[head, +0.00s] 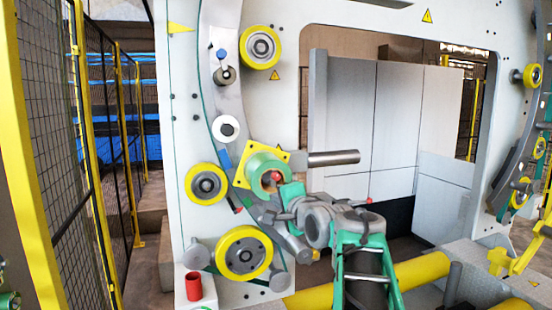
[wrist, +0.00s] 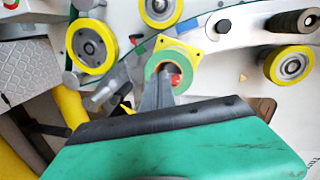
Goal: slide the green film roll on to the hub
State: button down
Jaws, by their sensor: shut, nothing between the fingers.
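The green film roll (head: 256,170) is a short, pale green ring in front of a yellow square plate (head: 242,177) on the machine's curved arm. It also shows in the wrist view (wrist: 188,60), its open end facing me. A red part (head: 276,177) shows at its bore; in the wrist view (wrist: 175,79) it is partly hidden by my fingers. The hub itself is not clearly seen, so I cannot tell how far the roll is on it. My gripper (wrist: 165,72) is shut and empty, its tips in front of the bore. I cannot tell whether they touch the roll.
Yellow-rimmed rollers (head: 206,184) (head: 243,254) and a grey bar (head: 333,158) stick out around the roll. A red cylinder (head: 194,286) stands on a white box at lower left. A mesh fence (head: 80,150) is at left.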

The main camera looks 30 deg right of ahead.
jog(key=s+d+r+m+t+h, duration=0.1)
jog(key=d+r+m+t, duration=0.1)
jog(key=d+r, duration=0.35)
jog(key=p, duration=0.6)
send_near(274, 161)
jog(key=x, duration=0.6)
jog(key=shift+w+r, duration=0.1)
jog(key=shift+w, duration=0.3)
